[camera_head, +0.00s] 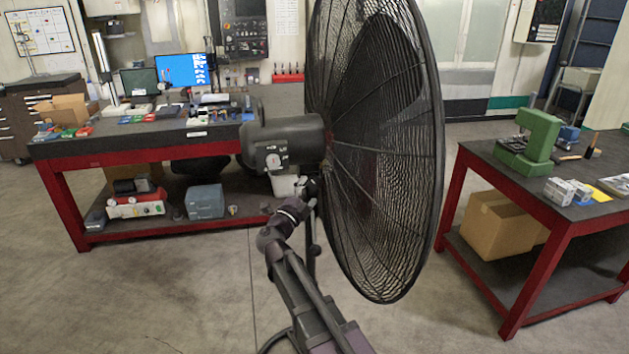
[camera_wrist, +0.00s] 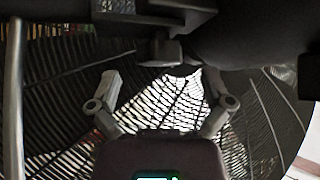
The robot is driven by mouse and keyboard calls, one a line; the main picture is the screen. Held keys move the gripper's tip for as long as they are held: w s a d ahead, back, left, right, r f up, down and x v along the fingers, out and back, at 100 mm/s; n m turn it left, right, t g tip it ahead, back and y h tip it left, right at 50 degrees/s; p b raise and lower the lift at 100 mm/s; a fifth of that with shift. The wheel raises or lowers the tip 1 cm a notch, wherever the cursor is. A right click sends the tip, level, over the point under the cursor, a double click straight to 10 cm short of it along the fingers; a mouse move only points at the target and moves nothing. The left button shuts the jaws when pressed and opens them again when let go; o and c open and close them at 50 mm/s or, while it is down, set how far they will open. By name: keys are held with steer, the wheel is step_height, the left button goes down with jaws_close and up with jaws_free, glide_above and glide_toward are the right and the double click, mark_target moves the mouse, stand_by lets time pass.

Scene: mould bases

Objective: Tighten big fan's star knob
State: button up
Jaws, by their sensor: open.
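The big fan (camera_head: 375,150) stands in the middle of the head view, with a round black wire cage and a dark grey motor housing (camera_head: 285,140) on its left side. My gripper (camera_head: 311,188) is just below the housing, close to the fan's bracket. In the wrist view my gripper (camera_wrist: 160,76) has its two fingers spread, with the cage mesh visible between them. A small dark blocky part (camera_wrist: 166,48) hangs under the bracket, just ahead of and between the fingertips; it may be the star knob, but its shape is too dark to tell. No grip on it shows.
A red-framed workbench (camera_head: 100,150) with tools and a monitor stands behind on the left. Another red-framed table (camera_head: 480,165) with a green press (camera_head: 535,140) is on the right. The cage is close to my gripper's right. A pale pole (camera_wrist: 15,100) is left in the wrist view.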

mark_target(313, 185)
steer(key=shift+p+x, duration=0.3)
steer(key=shift+x, duration=1.35)
steer(key=c, duration=1.1)
